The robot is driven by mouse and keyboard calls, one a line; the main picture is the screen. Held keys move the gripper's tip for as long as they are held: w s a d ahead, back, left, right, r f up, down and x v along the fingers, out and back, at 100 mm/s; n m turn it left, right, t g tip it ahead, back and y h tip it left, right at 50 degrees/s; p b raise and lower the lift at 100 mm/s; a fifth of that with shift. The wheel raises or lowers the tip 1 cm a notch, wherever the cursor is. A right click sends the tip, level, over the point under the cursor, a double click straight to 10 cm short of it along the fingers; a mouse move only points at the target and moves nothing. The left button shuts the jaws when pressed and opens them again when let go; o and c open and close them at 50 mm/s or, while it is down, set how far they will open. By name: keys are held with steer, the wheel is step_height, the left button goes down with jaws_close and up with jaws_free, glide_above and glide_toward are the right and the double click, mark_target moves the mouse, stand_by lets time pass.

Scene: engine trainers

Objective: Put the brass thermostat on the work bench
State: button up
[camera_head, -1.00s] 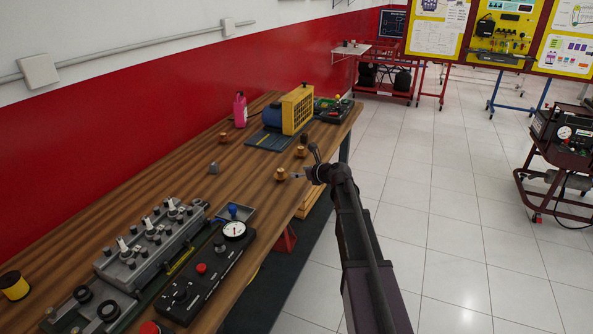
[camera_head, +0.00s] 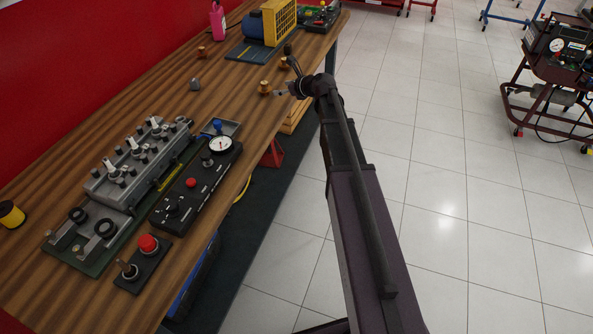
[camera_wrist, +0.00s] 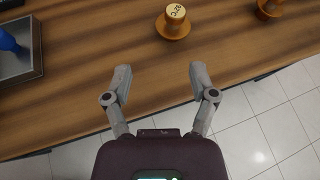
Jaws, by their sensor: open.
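A brass thermostat (camera_head: 265,87) stands on the wooden work bench (camera_head: 228,105) near its right edge. In the wrist view this thermostat (camera_wrist: 174,22) has a wide flange and a pale top marked with what looks like a temperature. My gripper (camera_wrist: 161,78) is open and empty, its two fingers spread on the near side of the thermostat, not around it. In the head view my gripper (camera_head: 281,92) is just right of the thermostat, at the bench edge. Similar brass pieces stand farther back (camera_head: 285,63) and to the left (camera_head: 203,51).
A grey valve block (camera_head: 135,160), a black gauge panel (camera_head: 195,185) and a small tray with a blue-topped item (camera_head: 218,126) fill the near bench. A yellow-and-blue unit (camera_head: 270,22) stands at the back. A small grey part (camera_head: 195,84) lies mid-bench.

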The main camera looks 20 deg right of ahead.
steer(key=s+a+f+n+g+h, duration=0.1)
steer(key=s+a+f+n+g, duration=0.25)
steer(key=s+n, duration=0.4)
steer(key=s+a+f+n+g+h, duration=0.1)
steer(key=s+a+f+n+g, duration=0.25)
steer(key=s+n, duration=0.45)
steer(key=s+d+f+n+g+h, duration=0.1)
steer(key=s+f+n+g+h, duration=0.1)
steer(key=s+n, duration=0.4)
steer(key=s+d+f+n+g+h, duration=0.1)
steer(key=s+n, duration=0.5)
steer(key=s, duration=0.7)
steer(key=shift+d+f+g+h, duration=0.3)
steer(key=shift+g+h, duration=0.2)
steer(key=shift+h, duration=0.5)
steer(key=shift+n, duration=0.25)
steer(key=shift+c, duration=1.2)
